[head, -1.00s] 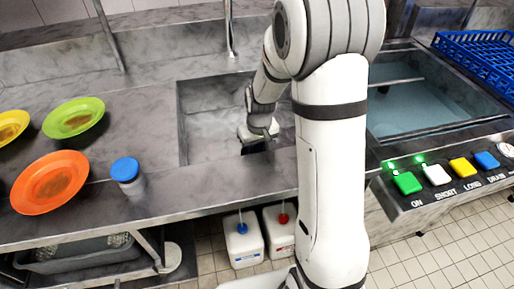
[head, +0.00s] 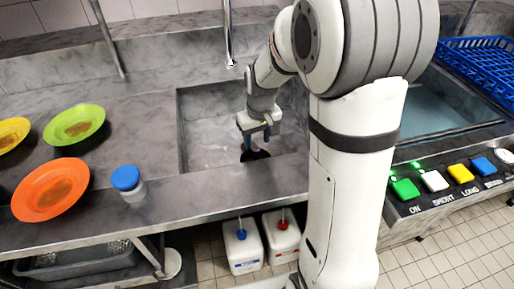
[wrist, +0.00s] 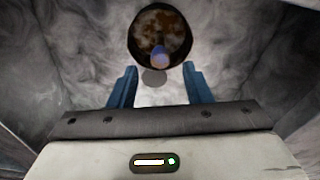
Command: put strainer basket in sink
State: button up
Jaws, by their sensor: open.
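A round, dark-rimmed strainer basket (wrist: 160,14) with brownish scraps inside lies in the sink in the wrist view. A small blue and orange piece and a grey disc show at its near edge; I cannot tell what they are. In the head view the basket is a dark shape (head: 257,155) on the sink floor near the front wall of the sink (head: 205,125). My gripper (wrist: 160,88) is open with nothing between its blue fingers. It also shows in the head view (head: 258,130), inside the sink above the basket, apart from it.
Left of the sink are an orange plate (head: 50,190), a green plate (head: 74,125), a yellow plate (head: 12,133) and a blue-lidded jar (head: 127,182). A tap (head: 229,45) hangs behind the sink. Buttons (head: 432,181) and a blue rack (head: 485,65) are right.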

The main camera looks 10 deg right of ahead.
jog(key=shift+m+t, duration=0.3)
jog(key=shift+m, duration=0.3)
jog(key=s+r, duration=0.2)
jog(key=s, duration=0.1)
jog(key=s+r, duration=0.3)
jog(key=s, duration=0.1)
jog(key=s+r, duration=0.3)
jog(key=s, duration=0.1)
jog(key=shift+s+r, duration=0.2)
jog(key=shift+s, duration=0.05)
jog(key=shift+m, duration=0.5)
jog(key=s, duration=0.8)
jog(key=shift+s+d+r, duration=0.1)
jog(key=shift+s, duration=0.15)
